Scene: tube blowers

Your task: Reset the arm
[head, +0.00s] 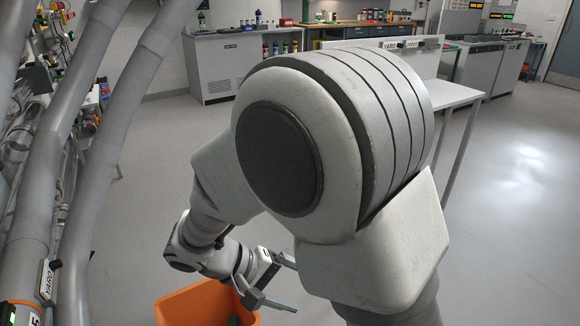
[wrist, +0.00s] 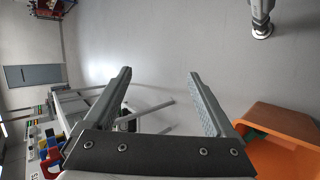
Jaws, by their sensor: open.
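My gripper (head: 270,284) hangs at the end of my bent arm, low in the middle of the head view, just above and to the right of the edge of an orange bin. In the wrist view my gripper (wrist: 160,92) shows two dark fingers spread wide with nothing between them. Part of my gripper's surroundings is hidden behind my large arm joint in the head view.
The orange bin (head: 190,303) holds something green and also shows in the wrist view (wrist: 285,125). Grey tubes (head: 105,150) stand at the left. A white table (head: 455,95) stands behind my arm. Grey floor (head: 520,230) at the right is clear.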

